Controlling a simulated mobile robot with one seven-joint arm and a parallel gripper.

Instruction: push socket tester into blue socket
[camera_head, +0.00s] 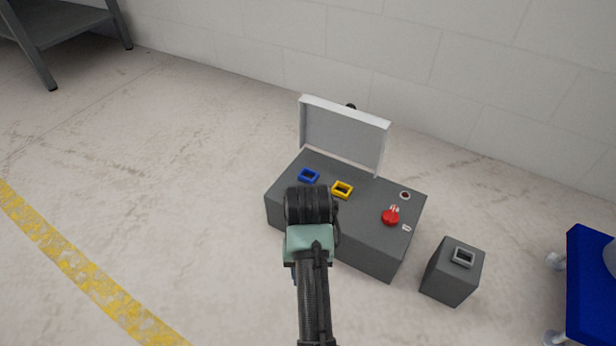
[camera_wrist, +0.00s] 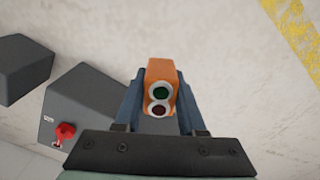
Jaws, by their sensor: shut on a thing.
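In the wrist view my gripper (camera_wrist: 158,110) is shut on the orange socket tester (camera_wrist: 160,70), which has a green and a dark red round lamp on its face. In the head view my arm hides the tester and the fingers. The blue socket (camera_head: 308,176) is a small frame on top of the dark grey box (camera_head: 260,205), near its far left corner. My wrist stands just in front of it, over the box's near left side. The blue socket is not visible in the wrist view. How high the tester is held cannot be told.
A yellow socket (camera_head: 342,190) sits right of the blue one. A red switch (camera_head: 391,216) is farther right. A pale lid (camera_head: 343,135) stands open at the back. A small grey block with a grey socket (camera_head: 463,257) and a blue cart (camera_head: 590,285) are at right. Floor at left is clear.

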